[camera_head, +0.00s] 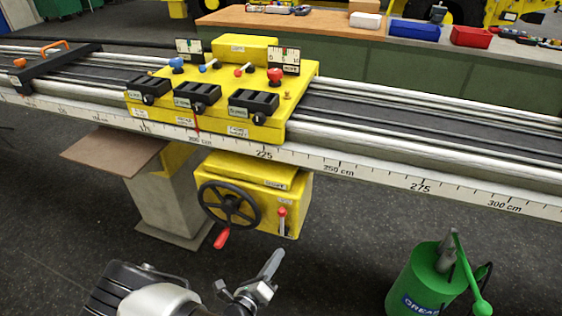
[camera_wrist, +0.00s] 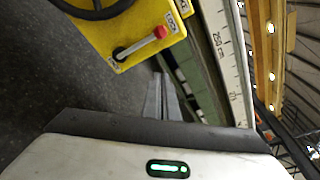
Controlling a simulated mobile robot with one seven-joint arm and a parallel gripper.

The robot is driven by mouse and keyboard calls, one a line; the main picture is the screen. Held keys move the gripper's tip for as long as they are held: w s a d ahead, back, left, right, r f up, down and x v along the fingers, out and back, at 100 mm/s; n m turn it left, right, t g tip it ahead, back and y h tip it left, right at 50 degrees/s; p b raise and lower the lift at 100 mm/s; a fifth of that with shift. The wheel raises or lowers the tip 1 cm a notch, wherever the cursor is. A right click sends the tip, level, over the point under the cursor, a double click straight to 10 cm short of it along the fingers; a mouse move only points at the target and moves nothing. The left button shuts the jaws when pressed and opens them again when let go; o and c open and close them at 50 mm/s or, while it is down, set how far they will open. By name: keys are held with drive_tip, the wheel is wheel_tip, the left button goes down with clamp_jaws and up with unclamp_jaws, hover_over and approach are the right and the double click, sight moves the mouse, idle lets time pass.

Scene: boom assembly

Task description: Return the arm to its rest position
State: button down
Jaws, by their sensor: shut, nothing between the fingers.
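My gripper (camera_head: 274,260) is at the bottom middle of the head view, in front of and below the yellow box. Its narrow grey fingers also show in the wrist view (camera_wrist: 161,88), together and with nothing between them. The yellow box (camera_head: 285,215) under the rail carries a black handwheel (camera_head: 229,205) with a red handle and a small red-tipped lever (camera_head: 282,221). In the wrist view the same lever (camera_wrist: 140,44) is up and left of the fingertips, with a gap between. Part of the handwheel (camera_wrist: 95,8) shows at the top there.
The long rail with a centimetre scale (camera_head: 420,187) crosses the view. A yellow control carriage (camera_head: 215,82) with levers sits on it. A grey pedestal (camera_head: 180,200) stands below. A green grease can (camera_head: 428,280) is at the lower right. Open dark floor (camera_head: 340,250) lies between.

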drive_tip(key=s+d+r+m+g+y, duration=0.1)
drive_tip(key=s+d+r+m+g, duration=0.3)
drive_tip(key=r+m, duration=0.6)
drive_tip(key=s+d+r+m+g+y, duration=0.15)
drive_tip(key=d+r+m+g, duration=0.4)
drive_tip(key=r+m, duration=0.55)
drive_tip(key=s+d+r+m+g, duration=0.3)
drive_tip(key=d+r+m+g, duration=0.25)
drive_tip(key=r+m, duration=0.45)
drive_tip(key=s+r+m+t+y, duration=0.5)
drive_tip(key=s+r+m+t, duration=0.15)
drive_tip(key=r+m, duration=0.4)
wheel_tip(320, 180, up, 20)
drive_tip(key=p, duration=1.9)
drive_tip(key=shift+d+g, duration=0.25)
drive_tip(key=shift+g, duration=0.1)
drive_tip(key=shift+s+n, duration=0.1)
drive_tip(key=shift+n, duration=0.15)
drive_tip(key=shift+a, duration=0.1)
